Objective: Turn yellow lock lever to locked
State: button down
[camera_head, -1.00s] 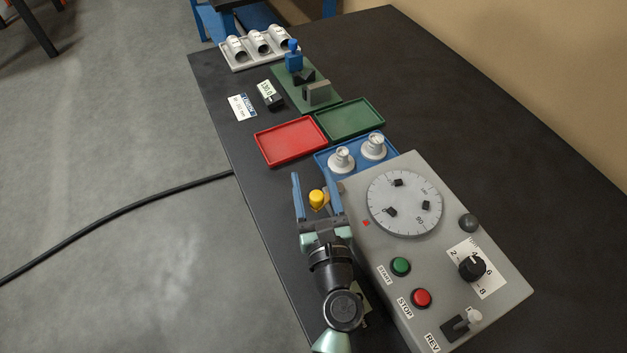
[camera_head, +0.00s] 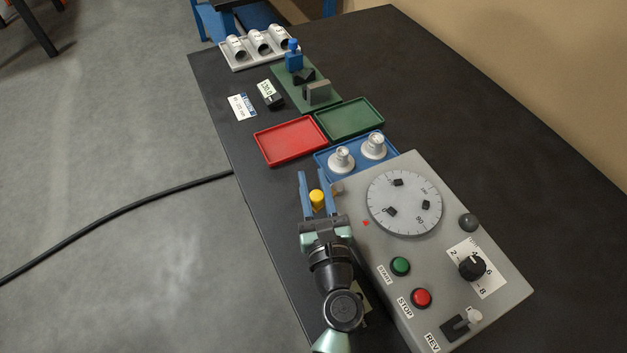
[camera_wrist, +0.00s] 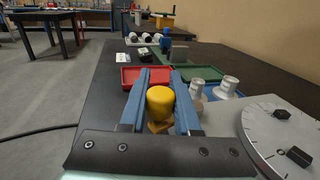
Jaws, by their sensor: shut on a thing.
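The yellow lock lever (camera_head: 317,198) has a rounded yellow knob and stands at the left side of the grey control box (camera_head: 381,246). My gripper (camera_head: 317,185) has its two blue fingers on either side of the knob and is shut on it. In the wrist view the yellow knob (camera_wrist: 160,101) sits between the blue fingers (camera_wrist: 159,98), with a darker yellow part below it. The lever's arm and pivot are mostly hidden by the fingers and the knob.
The box carries a round dial (camera_head: 404,203), a green START button (camera_head: 400,266), a red STOP button (camera_head: 421,298) and a black knob (camera_head: 472,267). A blue tray (camera_head: 326,160) with two white parts, a red tray (camera_head: 290,141) and a green tray (camera_head: 349,118) lie beyond.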

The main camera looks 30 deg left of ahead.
jog(key=shift+d, duration=0.1)
dwell(0.8)
jog(key=shift+s+d+n+g+y, duration=0.25)
jog(key=shift+n+g+y, duration=0.55)
jog(key=shift+g+y, duration=0.1)
jog(key=shift+s+d+n+g+y, duration=0.2)
jog(key=shift+n+g+y, duration=0.6)
jog(key=shift+g+y, duration=0.1)
jog(key=c, duration=0.6)
grip_release()
jog(key=shift+s, duration=0.1)
jog(key=v, duration=1.2)
jog(key=shift+s+d, duration=0.25)
jog(key=shift+d, duration=0.1)
